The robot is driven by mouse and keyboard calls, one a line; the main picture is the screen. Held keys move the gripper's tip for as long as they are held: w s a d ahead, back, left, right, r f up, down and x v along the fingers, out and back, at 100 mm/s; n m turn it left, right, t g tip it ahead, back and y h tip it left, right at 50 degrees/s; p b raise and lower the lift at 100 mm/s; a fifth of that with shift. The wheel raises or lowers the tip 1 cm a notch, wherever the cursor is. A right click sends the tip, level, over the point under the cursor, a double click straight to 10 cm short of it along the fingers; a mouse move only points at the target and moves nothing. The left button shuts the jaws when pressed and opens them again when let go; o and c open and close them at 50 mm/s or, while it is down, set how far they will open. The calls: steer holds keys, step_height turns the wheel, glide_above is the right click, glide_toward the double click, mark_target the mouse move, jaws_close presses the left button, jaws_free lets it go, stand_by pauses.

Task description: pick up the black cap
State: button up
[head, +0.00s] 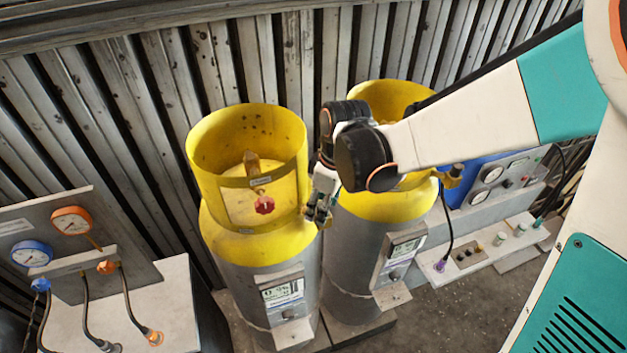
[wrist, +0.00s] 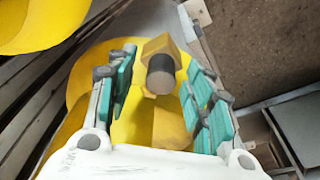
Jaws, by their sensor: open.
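The black cap (wrist: 160,74) shows in the wrist view as a dark, short cylinder on a brass valve body (wrist: 160,46). A yellow surface lies behind and below it. My gripper (wrist: 158,66) is open, with one teal-padded finger left of the cap and the other right of it. I see gaps between the cap and both fingers.
The left cylinder (head: 255,225) has a yellow collar and a red knob (head: 265,204). The right cylinder (head: 362,250) is partly behind my arm. Gauge panels (head: 70,248) stand at left and at right (head: 490,195). A corrugated wall (head: 150,90) closes off the back.

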steer(key=c, duration=1)
steer(key=shift+o, duration=0.2)
steer(key=shift+r, duration=0.15)
step_height(320, 180, up, 20)
steer(key=shift+s+f, duration=0.1)
steer(key=shift+s, duration=0.05)
steer(key=shift+c, duration=0.2)
steer(key=shift+f, duration=0.1)
